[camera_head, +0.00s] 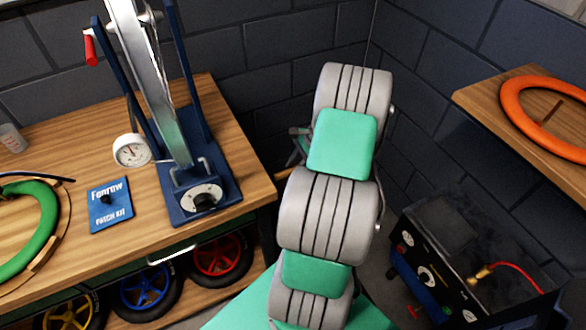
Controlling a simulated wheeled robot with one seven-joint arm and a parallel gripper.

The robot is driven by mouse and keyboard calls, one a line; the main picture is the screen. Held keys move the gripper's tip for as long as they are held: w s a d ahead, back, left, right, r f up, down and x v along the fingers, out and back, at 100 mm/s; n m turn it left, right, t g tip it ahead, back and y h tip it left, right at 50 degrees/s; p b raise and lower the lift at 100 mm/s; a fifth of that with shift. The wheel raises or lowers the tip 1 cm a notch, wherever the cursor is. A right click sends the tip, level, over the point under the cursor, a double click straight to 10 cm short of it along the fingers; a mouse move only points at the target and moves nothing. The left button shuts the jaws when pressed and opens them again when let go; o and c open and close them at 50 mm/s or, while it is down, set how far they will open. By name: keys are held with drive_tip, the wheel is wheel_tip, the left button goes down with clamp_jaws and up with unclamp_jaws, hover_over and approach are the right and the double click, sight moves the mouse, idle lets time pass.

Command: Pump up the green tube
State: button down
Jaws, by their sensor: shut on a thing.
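The green tube (42,232) lies on the wooden bench at the left edge, cut off by the picture's side. A dark thin line (45,177) with a blue tint runs above it, and a tan curved strip lies along its right side. My arm rises through the middle and bends away. My gripper does not show, so what it holds cannot be seen. A small grey and green piece (298,140) peeks out left of the arm; I cannot tell what it is. A black machine (470,265) with dials, a brass fitting and a red hose (515,272) stands at the lower right.
A blue wheel stand (200,195) with a wheel and white gauge (131,150) stands on the bench (245,175). A blue patch kit (110,205) lies beside it. Coloured wheels sit below. An orange tube (535,120) lies on the right shelf (480,100).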

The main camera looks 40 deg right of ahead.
wheel_tip(320, 180, up, 26)
drive_tip(key=p, duration=1.8)
drive_tip(key=shift+s+r+p, duration=0.2)
drive_tip(key=shift+r+p, duration=0.05)
drive_tip(key=shift+p, duration=0.05)
drive_tip(key=shift+a, duration=0.1)
drive_tip(key=c, duration=1.5)
unclamp_jaws()
drive_tip(key=o, duration=0.3)
drive_tip(key=shift+s+d+r, duration=0.1)
drive_tip(key=shift+d, duration=0.15)
drive_tip(key=v, duration=0.7)
drive_tip(key=shift+s+r+b, duration=0.15)
drive_tip(key=shift+r+b, duration=0.25)
drive_tip(key=shift+c, duration=0.3)
